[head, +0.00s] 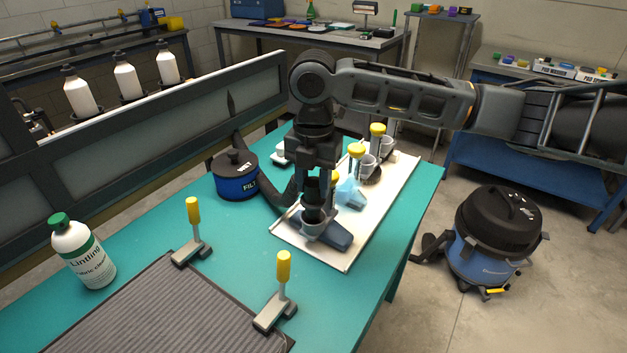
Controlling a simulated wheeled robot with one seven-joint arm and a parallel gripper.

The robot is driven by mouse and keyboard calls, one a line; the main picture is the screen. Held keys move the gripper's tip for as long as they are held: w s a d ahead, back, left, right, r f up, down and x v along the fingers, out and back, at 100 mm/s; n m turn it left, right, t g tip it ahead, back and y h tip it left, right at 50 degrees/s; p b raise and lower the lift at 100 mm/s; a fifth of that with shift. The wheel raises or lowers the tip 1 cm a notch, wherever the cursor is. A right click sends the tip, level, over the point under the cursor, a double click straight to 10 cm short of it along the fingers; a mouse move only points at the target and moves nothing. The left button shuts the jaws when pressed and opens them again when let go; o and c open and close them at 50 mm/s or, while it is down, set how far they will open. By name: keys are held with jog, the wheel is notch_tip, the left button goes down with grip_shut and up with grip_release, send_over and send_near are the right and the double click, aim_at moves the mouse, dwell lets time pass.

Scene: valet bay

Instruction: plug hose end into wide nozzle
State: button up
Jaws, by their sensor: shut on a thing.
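My gripper (317,178) points straight down over the near end of the white tray (292,235). It is shut on the black hose end (314,196). Below it, a blue-grey nozzle with a grey round collar (330,236) sits on the tray; it looks like the wide nozzle. The hose end is upright over the collar and its lower edge meets or enters the collar; I cannot tell how deep. The black hose (284,208) curves away to the left. A pale blue nozzle (350,193) stands just right of my gripper.
Yellow-topped clamps and grey holders (366,166) stand farther back on the tray. A blue filter can (236,180) is left of the hose. Two toggle clamps hold a grey mat (165,318) in front, beside a white bottle (84,255). A vacuum (490,240) stands on the floor.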

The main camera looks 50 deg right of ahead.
aim_at(314, 196)
jog(key=shift+f+b, duration=1.05)
jog(key=shift+f, duration=0.85)
dwell(0.4)
jog(key=o, duration=1.5)
jog(key=shift+r+p, duration=3.45)
jog(key=shift+r, duration=1.05)
